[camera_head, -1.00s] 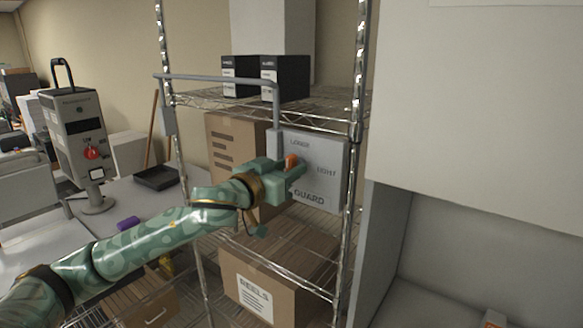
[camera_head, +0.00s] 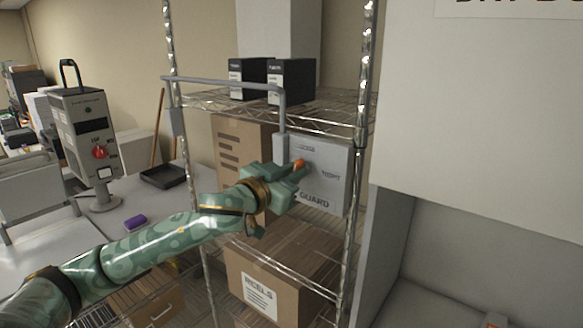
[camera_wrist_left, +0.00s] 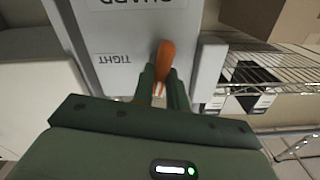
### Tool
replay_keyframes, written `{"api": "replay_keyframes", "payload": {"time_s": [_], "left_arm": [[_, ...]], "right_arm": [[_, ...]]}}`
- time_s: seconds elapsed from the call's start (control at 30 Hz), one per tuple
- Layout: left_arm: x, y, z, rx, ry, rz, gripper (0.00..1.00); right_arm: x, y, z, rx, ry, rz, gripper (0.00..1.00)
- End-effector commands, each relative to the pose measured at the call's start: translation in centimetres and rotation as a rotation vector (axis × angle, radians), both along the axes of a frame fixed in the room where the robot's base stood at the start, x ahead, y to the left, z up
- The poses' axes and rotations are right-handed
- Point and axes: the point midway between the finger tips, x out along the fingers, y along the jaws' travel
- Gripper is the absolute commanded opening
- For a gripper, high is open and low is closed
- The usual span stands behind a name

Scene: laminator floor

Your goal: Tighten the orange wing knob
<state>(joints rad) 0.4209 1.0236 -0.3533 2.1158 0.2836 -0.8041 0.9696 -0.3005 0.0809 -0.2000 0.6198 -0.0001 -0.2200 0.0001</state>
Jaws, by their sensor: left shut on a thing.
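The orange wing knob (camera_head: 299,164) is on the front of a light grey guard panel (camera_head: 333,170) on the shelf rack. The panel carries printed words, among them GUARD and TIGHT. My left gripper (camera_head: 296,171) reaches in from the left and is shut on the knob, hiding part of it. In the left wrist view the knob (camera_wrist_left: 165,58) sits between the two fingers (camera_wrist_left: 162,85), its orange wing sticking out past them. The word TIGHT shows upside down on the panel (camera_wrist_left: 120,40), left of the knob there. My right gripper is out of view.
A grey bent bar (camera_head: 225,83) runs above my left gripper, with its upright part down to the panel. Cardboard boxes (camera_head: 225,140) stand behind and below (camera_head: 290,265). A chrome rack post (camera_head: 358,170) and a large pale cabinet (camera_head: 480,120) stand to the right.

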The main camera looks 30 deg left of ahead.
Motion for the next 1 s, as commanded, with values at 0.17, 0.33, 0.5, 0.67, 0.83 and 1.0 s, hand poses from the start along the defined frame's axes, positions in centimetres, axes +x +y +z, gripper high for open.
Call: {"api": "replay_keyframes", "payload": {"time_s": [0.17, 0.33, 0.5, 0.67, 0.83, 1.0], "left_arm": [[0.0, -0.1, 0.1, 0.164, -0.008, 0.002, 0.00], [0.0, -0.2, 0.0, 0.326, -0.020, 0.001, 0.00], [0.0, -0.3, -0.1, 0.488, -0.033, 0.000, 0.00], [0.0, -0.3, -0.1, 0.639, -0.045, 0.001, 0.00], [0.0, -0.4, -0.2, 0.801, -0.057, 0.001, 0.00], [0.0, -0.4, -0.3, 0.957, -0.070, 0.001, 0.00]], "right_arm": [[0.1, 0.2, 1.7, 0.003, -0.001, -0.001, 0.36], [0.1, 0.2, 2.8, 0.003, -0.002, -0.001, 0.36], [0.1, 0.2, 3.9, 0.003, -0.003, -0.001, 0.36], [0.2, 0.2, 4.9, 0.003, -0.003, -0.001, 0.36], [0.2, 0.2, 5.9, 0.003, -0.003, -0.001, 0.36], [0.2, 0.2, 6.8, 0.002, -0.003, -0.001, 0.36]]}}
